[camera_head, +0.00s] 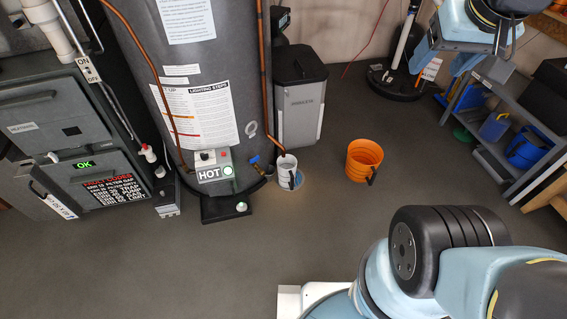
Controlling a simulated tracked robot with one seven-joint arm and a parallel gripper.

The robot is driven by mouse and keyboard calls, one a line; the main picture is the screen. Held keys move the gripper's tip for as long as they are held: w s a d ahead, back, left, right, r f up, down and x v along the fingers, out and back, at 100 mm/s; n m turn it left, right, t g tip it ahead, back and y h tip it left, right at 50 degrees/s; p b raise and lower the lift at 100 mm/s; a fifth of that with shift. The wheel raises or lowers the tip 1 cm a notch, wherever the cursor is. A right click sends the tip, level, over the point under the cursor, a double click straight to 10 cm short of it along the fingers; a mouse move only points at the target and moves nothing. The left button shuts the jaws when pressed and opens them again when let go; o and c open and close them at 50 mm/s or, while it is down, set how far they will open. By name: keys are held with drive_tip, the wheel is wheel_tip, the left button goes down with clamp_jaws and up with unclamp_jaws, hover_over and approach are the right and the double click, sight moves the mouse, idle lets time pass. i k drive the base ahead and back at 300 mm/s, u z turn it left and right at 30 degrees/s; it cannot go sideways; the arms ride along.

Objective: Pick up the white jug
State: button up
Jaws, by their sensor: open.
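The white jug (286,172) stands upright on the floor in the head view, just right of the foot of the grey tank. It has a dark handle on its right side, and a bluish rim shows around its lower part. My gripper (436,68) is at the upper right, pale blue and grey, with its fingers apart and nothing seen between them. It is well to the right of the jug and apart from it.
An orange bucket (362,161) stands right of the jug. A grey bin (301,108) is behind it, and the tank (218,75) with copper pipes is at its left. A shelf (503,160) with blue containers stands far right. The floor in front is clear.

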sight(286, 167)
drive_tip(key=u, duration=1.15)
drive_tip(key=i, duration=1.45)
drive_tip(key=z, duration=1.2)
